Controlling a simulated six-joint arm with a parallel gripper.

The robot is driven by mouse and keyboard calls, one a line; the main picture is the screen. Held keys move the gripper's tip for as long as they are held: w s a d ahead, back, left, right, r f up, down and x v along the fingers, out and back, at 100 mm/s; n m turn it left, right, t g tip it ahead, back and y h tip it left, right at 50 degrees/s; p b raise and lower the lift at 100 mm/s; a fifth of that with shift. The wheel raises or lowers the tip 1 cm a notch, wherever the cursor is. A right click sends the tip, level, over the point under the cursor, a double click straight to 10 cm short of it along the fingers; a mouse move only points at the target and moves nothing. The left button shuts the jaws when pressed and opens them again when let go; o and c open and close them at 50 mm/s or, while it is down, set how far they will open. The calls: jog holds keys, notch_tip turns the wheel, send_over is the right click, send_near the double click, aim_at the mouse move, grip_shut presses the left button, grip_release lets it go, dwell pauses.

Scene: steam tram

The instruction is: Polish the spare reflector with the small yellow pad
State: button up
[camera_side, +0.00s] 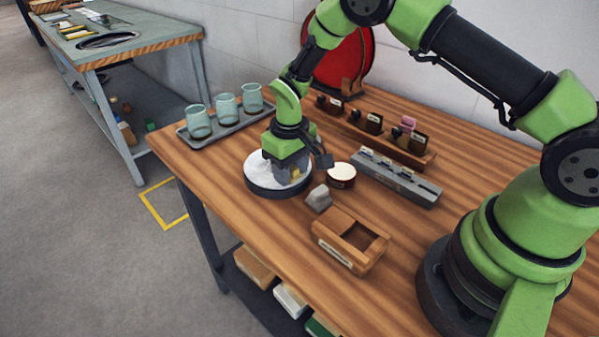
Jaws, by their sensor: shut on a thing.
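The reflector (256,171) is a round, pale dish with a dark rim, lying on the wooden table left of centre. My gripper (293,178) points down over the right part of the dish. It is shut on the small yellow pad (296,173), of which only a little shows between the jaws. The pad is at or just above the dish's surface; I cannot tell whether it touches. The gripper hides part of the dish's right side.
Close right of the dish stand a round tin (341,171) with pale contents and a grey lump (319,199). An open wooden box (336,249), a grey slotted block (412,190) and a bottle rack (420,159) stand further right. A tray (203,142) holds three glasses behind.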

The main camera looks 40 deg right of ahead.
jog(key=shift+w, duration=2.4)
jog(key=shift+f, duration=0.1)
jog(key=shift+s+r, duration=0.2)
jog(key=shift+s, duration=3.95)
jog(key=shift+r, duration=3)
jog(key=shift+r, duration=0.1)
notch_tip(320, 180, up, 3)
jog(key=shift+f, duration=0.1)
